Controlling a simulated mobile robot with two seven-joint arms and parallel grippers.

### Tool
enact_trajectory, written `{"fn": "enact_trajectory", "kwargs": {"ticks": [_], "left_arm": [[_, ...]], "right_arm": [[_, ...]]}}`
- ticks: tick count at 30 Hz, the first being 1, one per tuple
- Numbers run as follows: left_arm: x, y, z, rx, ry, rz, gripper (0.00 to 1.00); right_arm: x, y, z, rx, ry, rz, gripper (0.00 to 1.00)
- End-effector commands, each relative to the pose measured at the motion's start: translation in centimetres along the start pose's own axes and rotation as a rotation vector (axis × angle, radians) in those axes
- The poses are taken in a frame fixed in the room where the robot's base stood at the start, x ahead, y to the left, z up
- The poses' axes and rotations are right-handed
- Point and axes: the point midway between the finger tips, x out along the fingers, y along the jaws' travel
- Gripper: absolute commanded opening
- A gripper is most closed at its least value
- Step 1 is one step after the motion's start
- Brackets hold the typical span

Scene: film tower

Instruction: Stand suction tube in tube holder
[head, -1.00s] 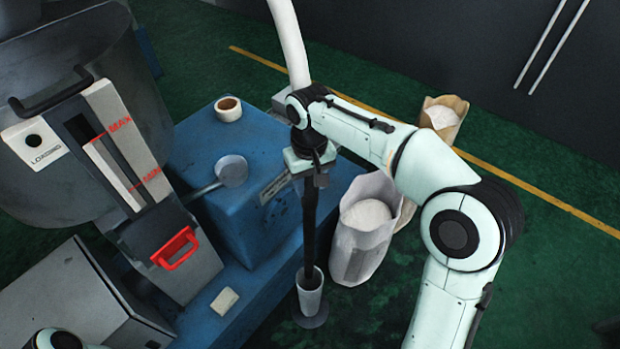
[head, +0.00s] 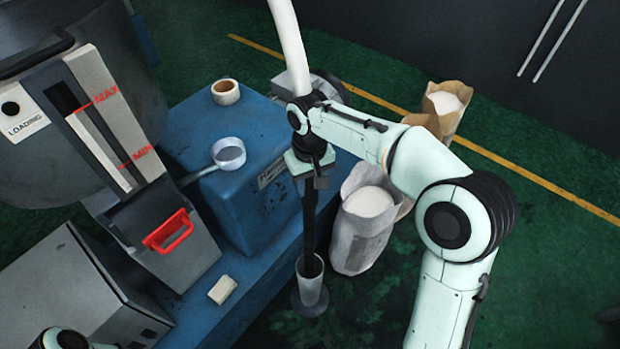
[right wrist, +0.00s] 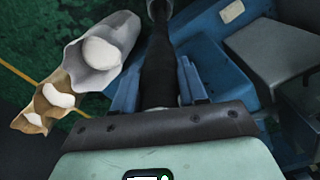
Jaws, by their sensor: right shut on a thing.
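The suction tube (head: 309,205) is a dark, nearly upright pipe. A thick white hose (head: 289,45) rises above my gripper. My right gripper (head: 311,168) is shut on the tube's upper part; the right wrist view shows the dark tube (right wrist: 158,70) between its blue fingers. The tube holder (head: 311,287) is a narrow grey cup on a round dark base on the floor. The tube's lower end shows at the cup's mouth and seems to go inside; its depth is hidden. My left gripper is not seen; only a bit of that arm shows at bottom left.
Open powder sacks (head: 362,235) stand close to the right. Green floor is free in front.

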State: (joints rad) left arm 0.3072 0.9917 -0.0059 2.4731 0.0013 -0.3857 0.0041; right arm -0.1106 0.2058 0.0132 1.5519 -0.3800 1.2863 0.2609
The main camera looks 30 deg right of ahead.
Motion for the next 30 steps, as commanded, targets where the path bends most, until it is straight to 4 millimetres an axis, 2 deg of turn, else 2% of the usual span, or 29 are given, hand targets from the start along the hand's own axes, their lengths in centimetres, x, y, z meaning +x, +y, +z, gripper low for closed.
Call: {"fn": "enact_trajectory", "kwargs": {"ticks": [30], "left_arm": [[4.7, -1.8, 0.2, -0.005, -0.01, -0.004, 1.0]], "right_arm": [[7.8, 0.0, -0.1, 0.0, 0.001, 0.0, 0.0]]}}
